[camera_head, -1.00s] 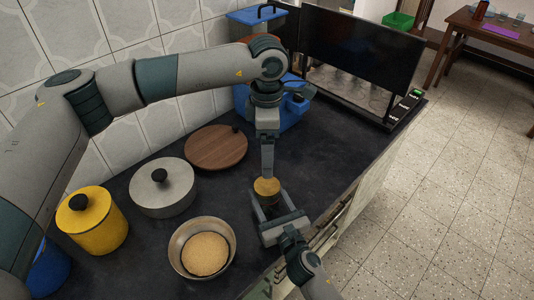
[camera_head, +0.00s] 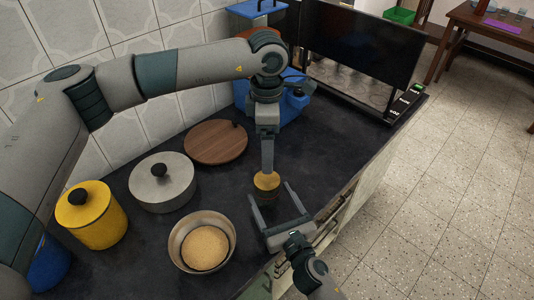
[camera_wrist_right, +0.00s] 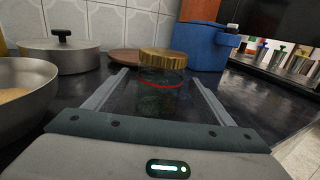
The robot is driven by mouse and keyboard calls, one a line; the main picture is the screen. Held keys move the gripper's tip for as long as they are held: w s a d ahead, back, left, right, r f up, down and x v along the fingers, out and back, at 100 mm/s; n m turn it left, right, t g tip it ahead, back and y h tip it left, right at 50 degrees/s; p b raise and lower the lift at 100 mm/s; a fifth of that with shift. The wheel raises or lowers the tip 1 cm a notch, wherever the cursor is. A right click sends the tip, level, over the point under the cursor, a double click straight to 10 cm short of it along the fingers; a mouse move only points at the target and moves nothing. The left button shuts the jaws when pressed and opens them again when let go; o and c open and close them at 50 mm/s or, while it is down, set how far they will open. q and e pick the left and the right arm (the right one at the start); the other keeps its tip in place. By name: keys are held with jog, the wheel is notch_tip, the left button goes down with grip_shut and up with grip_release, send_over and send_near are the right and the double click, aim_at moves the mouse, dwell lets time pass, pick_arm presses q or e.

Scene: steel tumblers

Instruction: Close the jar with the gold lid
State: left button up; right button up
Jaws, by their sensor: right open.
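The gold lid (camera_head: 267,181) sits at the top of a small dark-looking jar (camera_head: 267,199) on the counter. In the right wrist view the gold lid (camera_wrist_right: 163,59) is level above the clear jar (camera_wrist_right: 160,100), which has a red ring. I cannot tell whether the lid is fully seated. My left gripper (camera_head: 267,168) points down over the lid, seen edge-on, so its jaws cannot be judged; it is out of the right wrist view. My right gripper (camera_head: 268,190) is open, its fingers spread on either side of the jar without visible contact.
A steel bowl (camera_head: 180,258) with tan contents, a grey lidded pot (camera_head: 165,190) and a yellow canister (camera_head: 97,228) stand to the left. A round wooden lid (camera_head: 215,143) lies behind. A blue container (camera_head: 290,105) and black screen (camera_head: 362,45) are at the back. The counter's front edge is close.

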pick_arm(q)
notch_tip(320, 180, down, 3)
jog(key=b, duration=0.3)
jog(key=shift+f, duration=0.15)
pick_arm(e)
jog(key=v, duration=1.4)
